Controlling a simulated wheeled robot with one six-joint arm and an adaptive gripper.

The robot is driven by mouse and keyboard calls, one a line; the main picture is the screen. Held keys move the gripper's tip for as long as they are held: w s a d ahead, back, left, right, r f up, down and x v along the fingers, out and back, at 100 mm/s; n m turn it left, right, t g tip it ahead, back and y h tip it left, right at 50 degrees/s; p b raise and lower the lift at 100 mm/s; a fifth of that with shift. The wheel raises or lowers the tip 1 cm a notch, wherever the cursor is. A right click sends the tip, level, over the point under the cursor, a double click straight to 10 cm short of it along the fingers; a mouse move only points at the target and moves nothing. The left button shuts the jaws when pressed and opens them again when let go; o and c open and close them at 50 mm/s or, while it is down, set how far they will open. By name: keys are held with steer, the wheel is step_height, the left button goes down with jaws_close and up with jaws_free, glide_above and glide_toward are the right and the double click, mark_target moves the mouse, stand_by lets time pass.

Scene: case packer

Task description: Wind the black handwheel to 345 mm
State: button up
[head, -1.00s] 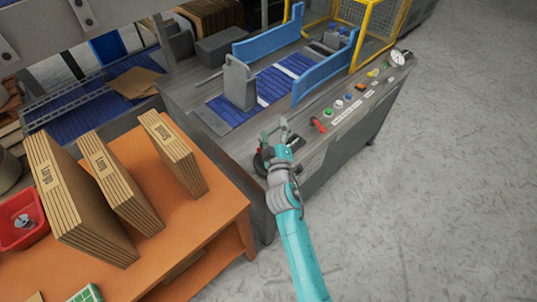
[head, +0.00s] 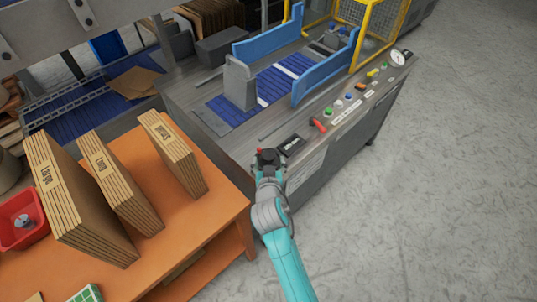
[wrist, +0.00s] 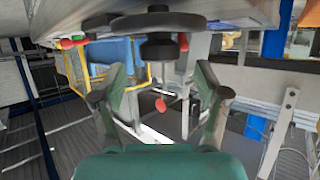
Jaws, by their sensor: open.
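The black handwheel (head: 268,157) is at the near corner of the machine top, just beyond my gripper (head: 268,176), which hides part of it. A small black display (head: 291,144) lies right of the wheel; its reading is too small to make out. In the wrist view the handwheel (wrist: 185,22) is at the top, seen edge-on, with a dark hub (wrist: 158,46) below its rim. My gripper's fingers (wrist: 160,95) are spread wide and empty, with the hub above and between them in the picture. I see no contact.
A red handle (head: 318,125), several buttons and a gauge (head: 398,58) line the machine's front edge. Blue guide rails (head: 325,68) and a grey upright block (head: 240,83) stand behind. An orange table (head: 190,222) with carton stacks is left. Floor on the right is clear.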

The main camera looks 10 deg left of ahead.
mark_target(269, 156)
steer(key=shift+x, duration=2.4)
steer(key=shift+d, duration=0.1)
steer(key=c, duration=1.2)
